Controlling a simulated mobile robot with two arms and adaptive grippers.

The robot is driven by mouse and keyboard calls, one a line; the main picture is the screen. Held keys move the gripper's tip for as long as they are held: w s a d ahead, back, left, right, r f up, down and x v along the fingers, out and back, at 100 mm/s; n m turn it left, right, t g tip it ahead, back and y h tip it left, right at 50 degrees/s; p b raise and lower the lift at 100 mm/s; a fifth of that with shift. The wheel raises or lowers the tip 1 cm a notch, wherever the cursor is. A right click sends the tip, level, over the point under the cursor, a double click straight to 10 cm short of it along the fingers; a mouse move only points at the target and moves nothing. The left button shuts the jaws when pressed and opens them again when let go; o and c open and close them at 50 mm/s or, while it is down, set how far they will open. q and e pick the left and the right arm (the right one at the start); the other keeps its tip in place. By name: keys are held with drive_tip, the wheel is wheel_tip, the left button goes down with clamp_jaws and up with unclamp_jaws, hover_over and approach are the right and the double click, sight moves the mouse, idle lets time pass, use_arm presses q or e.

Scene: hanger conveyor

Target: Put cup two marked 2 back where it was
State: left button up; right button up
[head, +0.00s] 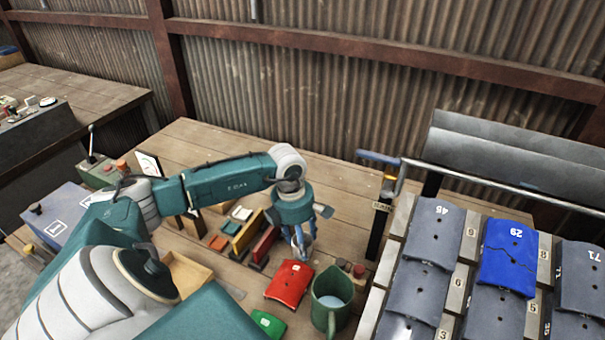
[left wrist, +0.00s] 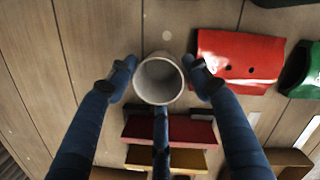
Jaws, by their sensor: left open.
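A pale grey-white cup (left wrist: 150,82) stands upright on the wooden table, seen from above in the left wrist view. No number shows on it from this angle. In the head view the cup is mostly hidden behind my left gripper (head: 301,240). My left gripper, which also shows in the left wrist view (left wrist: 167,82), is open. Its fingers are on either side of the cup, with a third finger below it in the picture. Whether they touch it I cannot tell. My right gripper is out of view.
A red curved piece (head: 289,284) lies close beside the cup, with a green piece (head: 267,323) near it. A green mug (head: 331,304) stands to the right. Red and yellow holders (head: 248,232) stand left of the gripper. A rack of numbered plates (head: 433,234) fills the right.

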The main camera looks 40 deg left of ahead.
use_arm(q)
wheel_tip(320, 180, down, 2)
drive_tip(key=shift+w, duration=0.1)
drive_tip(key=shift+c, duration=0.5)
drive_tip(key=c, duration=0.8)
drive_tip(key=shift+c, duration=0.5)
drive_tip(key=shift+r, duration=0.1)
